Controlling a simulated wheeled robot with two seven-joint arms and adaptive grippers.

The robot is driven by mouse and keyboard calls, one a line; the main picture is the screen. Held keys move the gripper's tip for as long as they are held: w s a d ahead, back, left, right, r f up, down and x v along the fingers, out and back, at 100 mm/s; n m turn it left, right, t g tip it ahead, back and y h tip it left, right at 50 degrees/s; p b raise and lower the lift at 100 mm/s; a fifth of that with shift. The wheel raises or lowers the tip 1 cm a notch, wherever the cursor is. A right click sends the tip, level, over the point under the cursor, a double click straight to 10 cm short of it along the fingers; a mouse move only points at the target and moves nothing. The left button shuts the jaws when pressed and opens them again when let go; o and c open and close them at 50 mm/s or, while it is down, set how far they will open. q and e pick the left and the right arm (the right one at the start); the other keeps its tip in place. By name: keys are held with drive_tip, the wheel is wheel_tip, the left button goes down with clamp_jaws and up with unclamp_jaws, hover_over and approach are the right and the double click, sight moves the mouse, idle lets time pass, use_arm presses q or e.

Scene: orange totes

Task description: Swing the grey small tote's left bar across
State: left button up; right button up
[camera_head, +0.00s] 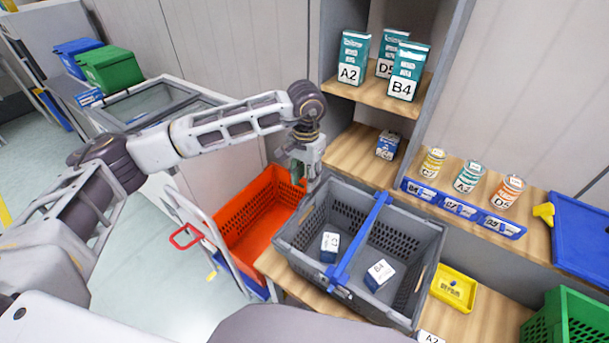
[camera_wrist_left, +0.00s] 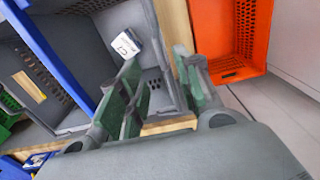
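The grey small tote (camera_head: 420,228) stands on the wooden shelf in the head view. One blue bar (camera_head: 359,240) lies across the middle of its top, from the far rim to the near rim; it also shows at upper left in the left wrist view (camera_wrist_left: 48,56). I see no second bar. My left gripper (camera_head: 305,181) points down at the tote's far left corner, away from the blue bar. In the left wrist view its fingers (camera_wrist_left: 160,88) are apart, near the tote's side wall; contact is unclear. My right gripper is out of view.
Two small boxes, C1 (camera_head: 330,247) and B4 (camera_head: 379,275), lie inside the tote on either side of the bar. An orange tote (camera_head: 252,216) stands close on the left. A yellow tray (camera_head: 453,288) and shelf with cans (camera_head: 465,180) are on the right.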

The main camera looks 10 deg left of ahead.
sight(305, 196)
use_arm(q)
drive_tip(key=shift+f, duration=0.1)
drive_tip(key=shift+a+f, duration=0.1)
drive_tip(key=shift+f, duration=0.45)
drive_tip(key=shift+f+b, duration=0.55)
drive_tip(key=shift+f, duration=2.4)
